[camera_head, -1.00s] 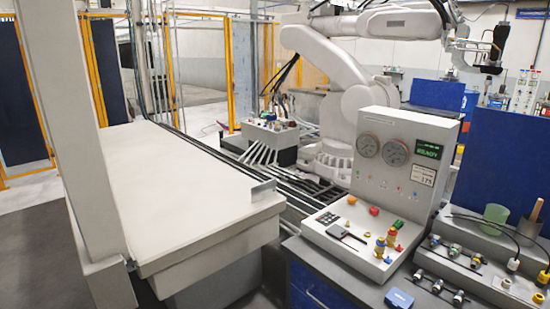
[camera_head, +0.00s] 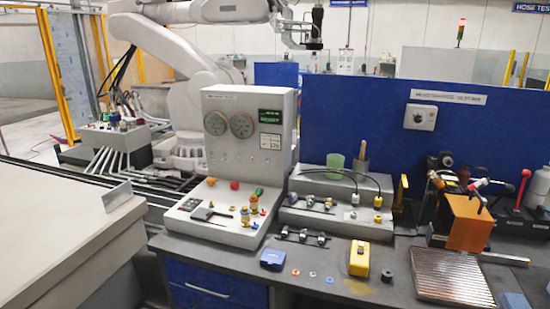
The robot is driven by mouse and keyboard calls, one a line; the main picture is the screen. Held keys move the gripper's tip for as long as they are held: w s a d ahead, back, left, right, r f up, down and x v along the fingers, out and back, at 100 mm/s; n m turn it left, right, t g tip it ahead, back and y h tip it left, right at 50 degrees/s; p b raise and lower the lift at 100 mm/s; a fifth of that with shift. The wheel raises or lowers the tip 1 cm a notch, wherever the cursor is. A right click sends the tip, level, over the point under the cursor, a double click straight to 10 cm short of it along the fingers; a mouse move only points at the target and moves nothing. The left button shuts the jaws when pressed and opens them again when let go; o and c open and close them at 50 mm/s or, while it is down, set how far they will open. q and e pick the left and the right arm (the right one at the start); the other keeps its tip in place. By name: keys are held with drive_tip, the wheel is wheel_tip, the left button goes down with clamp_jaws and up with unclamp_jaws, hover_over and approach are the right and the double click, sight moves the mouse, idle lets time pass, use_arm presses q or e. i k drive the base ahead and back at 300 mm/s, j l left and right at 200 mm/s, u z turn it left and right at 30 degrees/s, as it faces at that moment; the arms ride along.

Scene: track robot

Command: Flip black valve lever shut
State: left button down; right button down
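A grey control console (camera_head: 230,227) stands on the workbench, left of centre. Small valves (camera_head: 303,237) sit in a row on the bench, and more (camera_head: 313,203) sit on the grey stepped block. Neither of my grippers is in view.
A blue box (camera_head: 273,258), yellow device (camera_head: 359,258) and black knob (camera_head: 387,276) lie along the bench front. A ribbed metal tray (camera_head: 451,276) and orange block (camera_head: 468,223) are at right. A pale table (camera_head: 50,230) stands left.

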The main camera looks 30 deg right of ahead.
sight(510, 189)
drive_tip(key=z, duration=1.2)
drive_tip(key=i+l+z, duration=0.2)
drive_tip(key=l, duration=0.2)
drive_tip(key=i+l+z, duration=0.2)
drive_tip(key=i+l, duration=0.1)
drive_tip(key=l, duration=0.05)
